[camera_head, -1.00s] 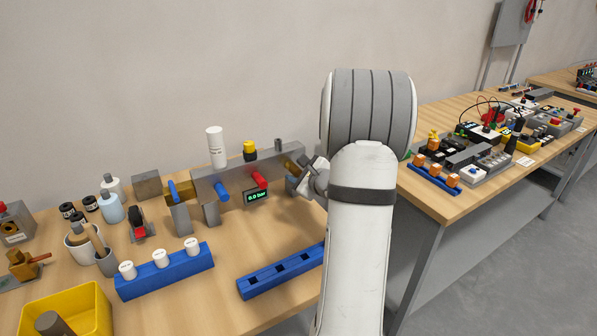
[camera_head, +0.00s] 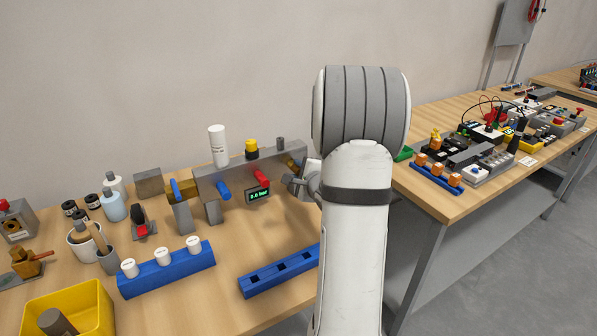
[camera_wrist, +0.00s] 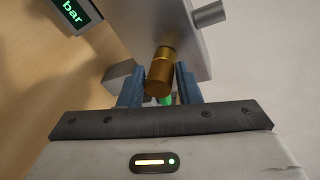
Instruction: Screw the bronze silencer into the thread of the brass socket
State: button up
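The grey manifold block (camera_head: 236,178) stands at the back of the bench. A brass-coloured part (camera_head: 291,163) shows at its right end, partly hidden by my gripper (camera_head: 300,182). In the wrist view, a golden cylinder (camera_wrist: 160,70) points from the block toward my gripper (camera_wrist: 160,88). It lies between the two blue-grey fingers, with its darker near end close to the palm. I cannot tell where the brass socket ends and the bronze silencer begins. Whether the fingers press on the cylinder or stand just clear of it is also unclear.
A small green-digit display (camera_head: 258,196) is on the block's front, beside a red part (camera_head: 262,178) and a blue part (camera_head: 223,190). An empty-slotted blue rack (camera_head: 282,270) lies in front. A blue rack with white caps (camera_head: 165,272) is further left. Bare wood lies between.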

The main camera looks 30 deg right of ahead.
jog(key=c, duration=0.5)
jog(key=shift+d+r+m+y, duration=0.15)
jog(key=shift+m+y, duration=0.15)
jog(key=shift+m, duration=0.4)
jog(key=shift+c, duration=0.3)
jog(key=o, duration=0.6)
jog(key=shift+m, duration=0.3)
jog(key=o, duration=0.5)
jog(key=shift+o, duration=0.2)
jog(key=d+b+v, duration=0.1)
jog(key=v, duration=0.6)
jog(key=shift+s+a+b, duration=0.3)
jog(key=shift+s+a, duration=0.1)
jog(key=shift+a, duration=0.1)
